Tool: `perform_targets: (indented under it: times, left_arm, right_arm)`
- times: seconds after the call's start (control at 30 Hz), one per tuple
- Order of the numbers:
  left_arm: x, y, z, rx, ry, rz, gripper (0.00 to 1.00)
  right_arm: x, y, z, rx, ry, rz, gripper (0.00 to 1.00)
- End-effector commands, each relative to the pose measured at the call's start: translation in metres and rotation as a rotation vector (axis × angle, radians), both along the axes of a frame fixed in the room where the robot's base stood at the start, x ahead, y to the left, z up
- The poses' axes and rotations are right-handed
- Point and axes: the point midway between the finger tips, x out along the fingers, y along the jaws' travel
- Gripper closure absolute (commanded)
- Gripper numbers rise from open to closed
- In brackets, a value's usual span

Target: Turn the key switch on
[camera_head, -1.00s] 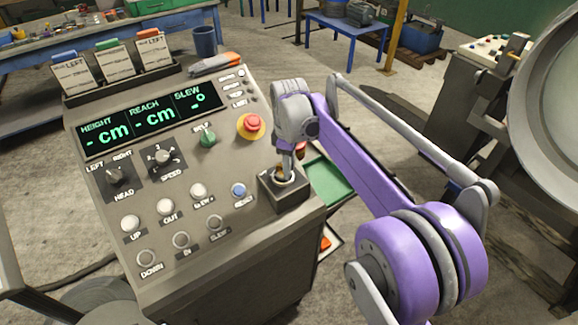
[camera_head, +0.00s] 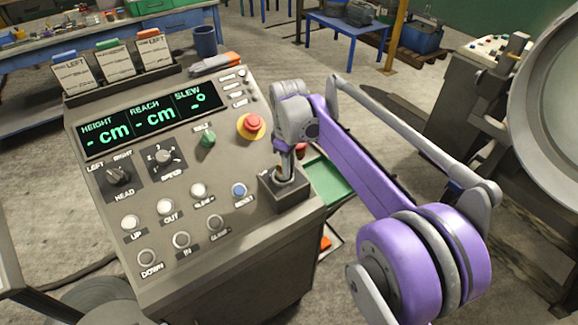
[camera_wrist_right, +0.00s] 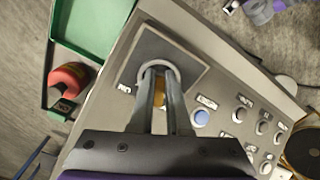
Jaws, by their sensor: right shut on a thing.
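The key switch (camera_wrist_right: 135,65) is a dark square block with a round metal collar, at the lower right corner of the grey control panel (camera_head: 190,270). It also shows in the head view (camera_head: 288,196). My right gripper (camera_head: 284,174) comes down on it from above. In the right wrist view its two fingers (camera_wrist_right: 158,78) are shut on the key (camera_wrist_right: 159,90), a brass-coloured piece between them at the collar. The key is mostly hidden by the fingers. The display (camera_head: 138,122) reads dashes for height, reach and slew. My left gripper is not in view.
A red emergency stop button (camera_head: 252,122) on a yellow base and a green knob (camera_head: 207,139) sit left of my right arm. Several push buttons, including a blue one (camera_head: 239,190), line the panel's front. A green tray (camera_head: 330,182) lies to the right of the panel.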

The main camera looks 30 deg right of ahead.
Motion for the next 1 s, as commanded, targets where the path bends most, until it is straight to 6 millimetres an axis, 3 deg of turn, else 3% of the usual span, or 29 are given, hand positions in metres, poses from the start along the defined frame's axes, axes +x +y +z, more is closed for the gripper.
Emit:
perform_targets:
  times: [1.0]
  left_arm:
    - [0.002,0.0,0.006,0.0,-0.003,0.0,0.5]
  right_arm:
    - [-0.002,0.016,0.0,0.0,0.0,-0.935,1.0]
